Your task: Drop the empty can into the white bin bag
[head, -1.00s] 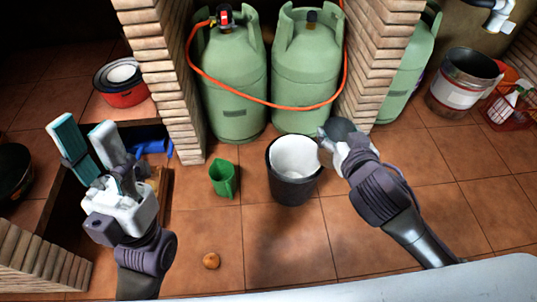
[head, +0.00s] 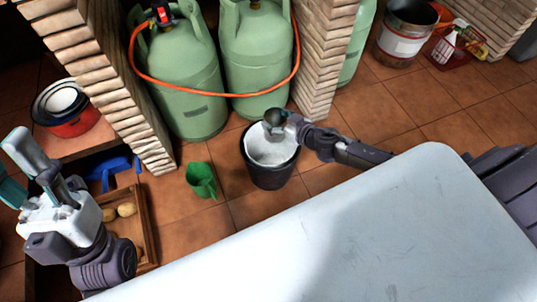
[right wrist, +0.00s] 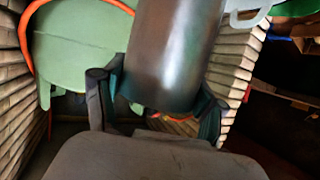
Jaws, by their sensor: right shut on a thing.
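The empty can (head: 274,118) is a dark metal cylinder. My right gripper (head: 288,126) is shut on it and holds it over the back right part of the black bin (head: 271,177). The white bin bag (head: 262,150) lines this bin and its mouth is open. In the right wrist view the can (right wrist: 172,50) sits between the two fingers of the right gripper (right wrist: 155,103), and its far end is cut off. My left gripper (head: 14,165) is at the left edge, open and empty, partly out of frame.
A green jug (head: 202,180) stands on the tiles left of the bin. Green gas cylinders (head: 185,85) with an orange hose stand behind it, between brick pillars (head: 110,70). A wooden tray (head: 146,225) with potatoes lies at left.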

